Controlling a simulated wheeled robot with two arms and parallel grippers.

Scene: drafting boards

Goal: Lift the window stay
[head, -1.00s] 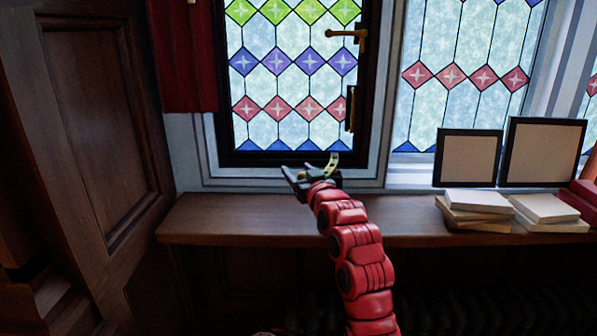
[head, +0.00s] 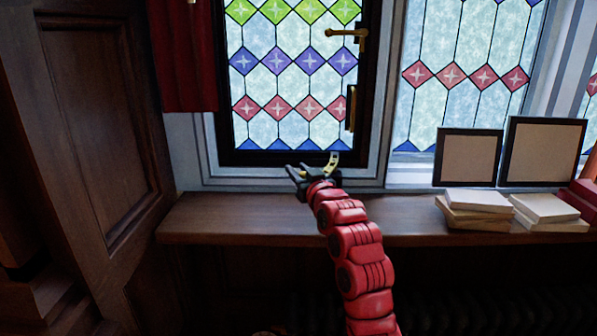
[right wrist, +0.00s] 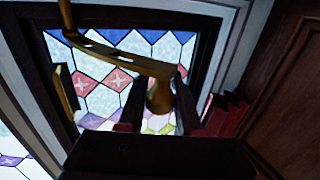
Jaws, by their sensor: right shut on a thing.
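The window stay is a brass bar with slots. In the head view its end (head: 333,160) shows at the bottom of the dark window frame, just beside my right gripper (head: 302,173). In the right wrist view the bar (right wrist: 115,53) runs across in front of the stained glass, and its rounded end (right wrist: 160,96) sits between the fingers of my right gripper (right wrist: 159,108). The right gripper is shut on the stay. Its hold is partly hidden by the gripper's own body in the head view. My left gripper is not in view.
The dark-framed window (head: 222,130) has a brass handle (head: 345,33) at its upper right. The wooden sill (head: 235,215) is clear on the left. Books (head: 475,203) and two picture frames (head: 468,158) stand on the right. A red curtain (head: 185,60) hangs at left.

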